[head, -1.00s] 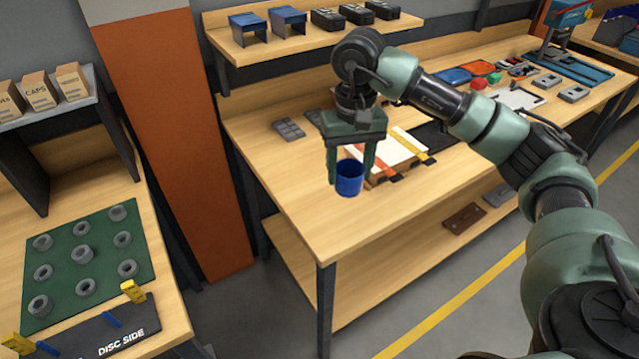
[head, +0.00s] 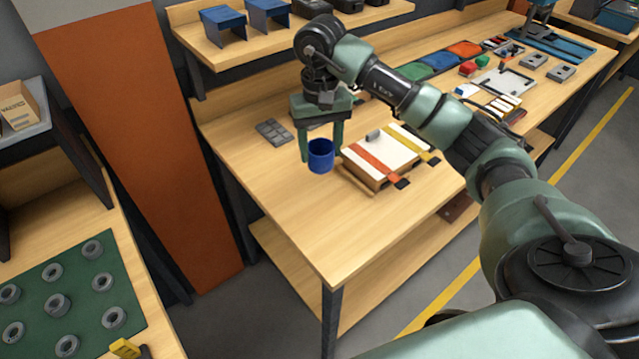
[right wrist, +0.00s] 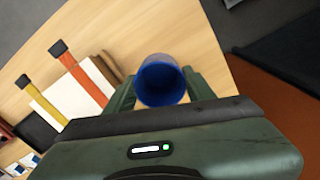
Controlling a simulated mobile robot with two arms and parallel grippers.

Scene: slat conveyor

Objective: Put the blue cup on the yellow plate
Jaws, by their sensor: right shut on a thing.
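The blue cup (head: 320,156) is held upright between the fingers of my right gripper (head: 320,148), near the left end of the long wooden workbench. The right wrist view shows the cup (right wrist: 160,82) with its open mouth facing the camera, between the two green fingers of the gripper (right wrist: 160,88). I cannot tell for sure whether the cup's base touches the bench or hangs just above it. I see no yellow plate in either view. My left gripper is not in view.
A white-topped wooden block with red and yellow straps (head: 384,158) lies right of the cup. A grey segmented tray (head: 272,131) lies behind it to the left. The bench front (head: 330,225) is bare. A green mat with grey rings (head: 75,300) is on the left table.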

